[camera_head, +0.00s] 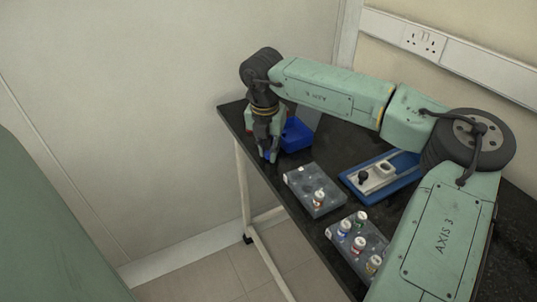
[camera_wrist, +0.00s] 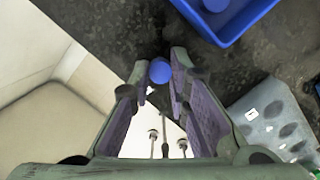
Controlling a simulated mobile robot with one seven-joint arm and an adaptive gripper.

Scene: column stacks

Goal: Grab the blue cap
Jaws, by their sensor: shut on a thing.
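The blue cap (camera_wrist: 160,71) is a small round blue piece between my fingertips in the wrist view. My gripper (camera_wrist: 161,76) is shut on it, with one finger on each side. In the head view my gripper (camera_head: 268,156) points down at the far left end of the dark table, beside the blue tray. The cap is mostly hidden by the fingers there, and I cannot tell whether it touches the table.
A blue open tray (camera_head: 297,146) stands just right of my gripper, with a blue round piece inside (camera_wrist: 215,4). A grey rack (camera_head: 300,181) with a vial and another rack (camera_head: 345,251) with several capped vials stand nearer. A blue-based fixture (camera_head: 404,172) lies right.

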